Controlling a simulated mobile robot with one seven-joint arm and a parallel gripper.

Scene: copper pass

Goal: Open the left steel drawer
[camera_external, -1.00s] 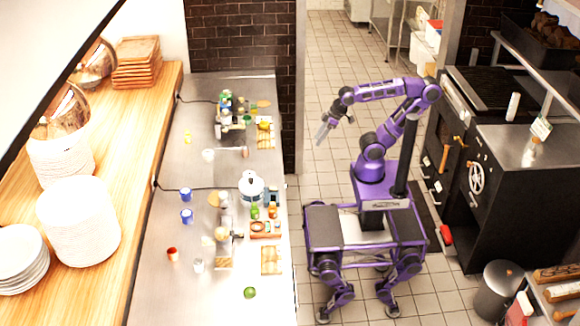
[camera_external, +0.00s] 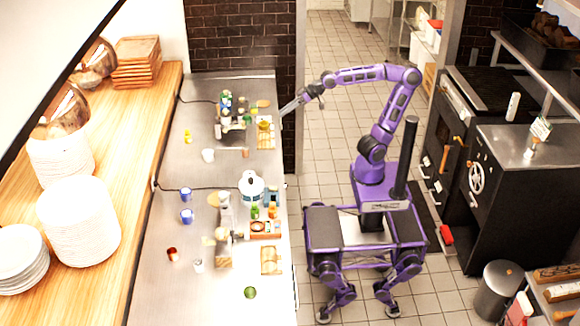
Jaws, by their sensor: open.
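The steel counter (camera_external: 165,240) runs along the left of my body. Its front side faces me but is seen from too steep an angle, so no drawer front or handle can be made out. My gripper (camera_external: 284,112) is open and appears empty. It reaches out to the left, with its fingertips near the counter's front edge at the far end, close to the dark brick wall. Whether it touches anything there cannot be told.
On the counter stand a white pot (camera_external: 251,188), blue cups (camera_external: 187,216), a wooden tray (camera_external: 266,229), a green lime (camera_external: 250,292) and bottles. Plate stacks fill the wooden shelf (camera_external: 150,160) behind. Tiled floor is free between my body and the counter. Black ovens stand to the right.

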